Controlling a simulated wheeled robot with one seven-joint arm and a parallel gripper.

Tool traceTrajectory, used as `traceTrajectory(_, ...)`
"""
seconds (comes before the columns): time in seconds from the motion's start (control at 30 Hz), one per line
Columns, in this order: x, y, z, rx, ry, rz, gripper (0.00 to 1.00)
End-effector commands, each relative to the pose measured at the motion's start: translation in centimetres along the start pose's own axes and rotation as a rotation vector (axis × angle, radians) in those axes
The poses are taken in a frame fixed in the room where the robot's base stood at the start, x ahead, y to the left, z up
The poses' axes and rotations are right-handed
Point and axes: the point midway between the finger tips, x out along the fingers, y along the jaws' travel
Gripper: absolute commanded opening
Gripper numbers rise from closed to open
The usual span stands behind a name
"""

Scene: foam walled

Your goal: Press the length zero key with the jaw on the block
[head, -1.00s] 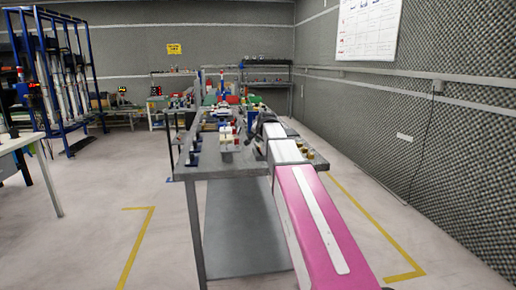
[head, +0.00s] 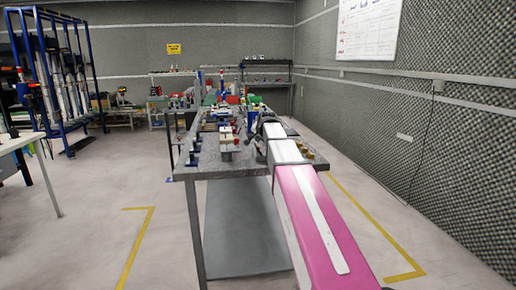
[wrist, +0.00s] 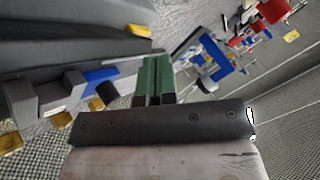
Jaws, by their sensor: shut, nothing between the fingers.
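My gripper (wrist: 153,82) shows in the wrist view with its green fingers together and nothing between them. Left of the fingers is a grey fixture (wrist: 60,92) with a blue part and yellow ends. Right of them is a blue and white device (wrist: 205,62), apart from the fingertips. I cannot make out the length zero key, nor tell which part is the jaw or the block. In the head view my arm reaches over the grey workbench (head: 225,168), and its own bulk hides the fingertips.
Small blue, red and white items (head: 228,138) crowd the bench top. Red parts (wrist: 272,12) stand at the upper right of the wrist view. A foam wall (head: 450,140) runs along the right. A blue rack (head: 62,85) and a white table (head: 20,142) stand left.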

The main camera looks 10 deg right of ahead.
Motion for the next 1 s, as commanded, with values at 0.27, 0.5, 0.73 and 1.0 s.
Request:
traceTrajectory(0.27,0.00,0.00,0.00,0.000,0.000,0.000,0.00)
traceTrajectory(0.5,0.02,0.02,0.01,0.000,0.000,0.000,0.00)
traceTrajectory(0.73,0.43,0.34,0.34,0.000,-0.001,0.001,0.00)
traceTrajectory(1.0,0.58,0.43,0.42,0.000,0.000,0.000,0.00)
